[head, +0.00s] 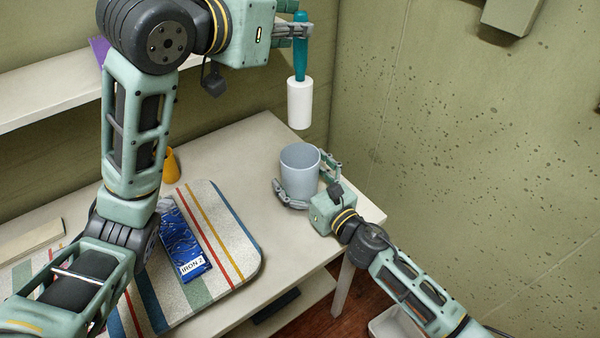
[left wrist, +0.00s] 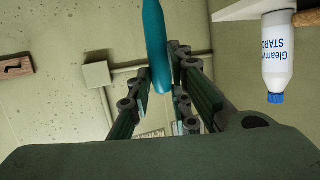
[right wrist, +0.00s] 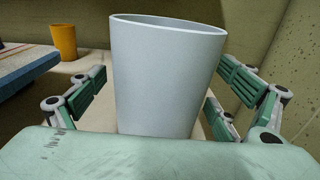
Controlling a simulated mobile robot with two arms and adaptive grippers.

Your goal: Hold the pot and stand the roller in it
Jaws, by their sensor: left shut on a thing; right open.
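The roller has a teal handle and a white cylinder (head: 300,103) at its lower end. My left gripper (head: 302,30) is shut on the handle, which also shows in the left wrist view (left wrist: 157,45). The roller hangs nearly upright, white end down, above the pot and apart from it. The pot (head: 299,172) is a pale blue-grey open cup, upright near the table's right corner. It fills the middle of the right wrist view (right wrist: 167,80). My right gripper (head: 308,182) is open, with its fingers on either side of the pot. The inside bottom of the pot is hidden.
A striped board (head: 225,215) lies on the table, with a blue packet (head: 183,240) on it. A yellow cup (head: 171,167) stands behind the board. A wall shelf (head: 50,95) is at left. A bottle (left wrist: 276,60) shows in the left wrist view. Walls meet behind the pot.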

